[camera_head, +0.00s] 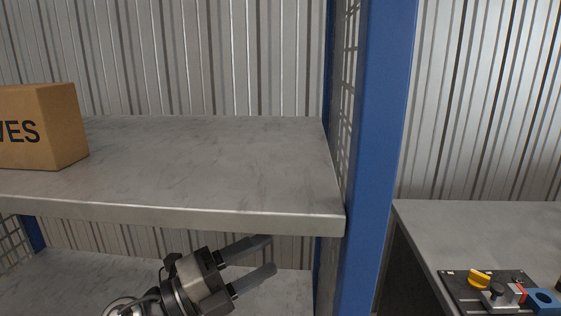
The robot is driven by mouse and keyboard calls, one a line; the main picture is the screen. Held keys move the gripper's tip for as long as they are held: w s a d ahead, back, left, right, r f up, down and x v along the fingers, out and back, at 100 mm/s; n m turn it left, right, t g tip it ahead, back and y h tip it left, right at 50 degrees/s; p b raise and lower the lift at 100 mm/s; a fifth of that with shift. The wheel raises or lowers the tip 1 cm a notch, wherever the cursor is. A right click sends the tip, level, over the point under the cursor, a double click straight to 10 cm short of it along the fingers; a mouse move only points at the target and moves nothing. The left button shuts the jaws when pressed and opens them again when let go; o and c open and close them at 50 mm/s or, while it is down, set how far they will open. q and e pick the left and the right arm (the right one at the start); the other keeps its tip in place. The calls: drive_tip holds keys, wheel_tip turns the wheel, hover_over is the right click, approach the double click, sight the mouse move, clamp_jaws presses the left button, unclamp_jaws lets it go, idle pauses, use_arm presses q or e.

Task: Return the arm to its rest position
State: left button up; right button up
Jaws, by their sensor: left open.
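My left gripper (262,262) shows at the lower middle of the head view. Its two fingers point right and slightly up. They are apart, with nothing between them. The gripper is below the front edge of the upper grey shelf (220,165), in front of the lower shelf (65,285). The upper finger's tip is close to the underside of the upper shelf's edge; I cannot tell whether they touch. My right gripper is not in view.
A cardboard box (45,125) with black letters stands at the upper shelf's left. A blue post (375,150) stands right of the gripper.

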use_arm(q)
drive_tip(key=w+a+f+n+t+y, duration=0.25)
drive_tip(key=a+n+t+y, duration=0.95)
drive_tip(key=n, duration=0.8)
drive_tip(key=s+a+f+n+g+y, duration=0.5)
drive_tip(key=f+n+g+y, duration=0.15)
drive_tip(key=f, duration=0.25)
drive_tip(key=s+f+n+g, duration=0.2)
drive_tip(key=s+f+g, duration=0.4)
drive_tip(key=s, duration=0.4)
drive_tip(key=s+f+n+g, duration=0.2)
drive_tip(key=s+f+g, duration=0.45)
drive_tip(key=s, duration=0.35)
drive_tip(key=w+d+f+t+h, duration=0.3)
drive_tip(key=w+d+f+t, duration=0.2)
drive_tip(key=t, duration=0.3)
drive_tip(key=shift+w+d+h, duration=0.35)
drive_tip(key=shift+w+d, duration=0.4)
drive_tip(key=shift+w, duration=0.05)
drive_tip(key=shift+f, duration=0.1)
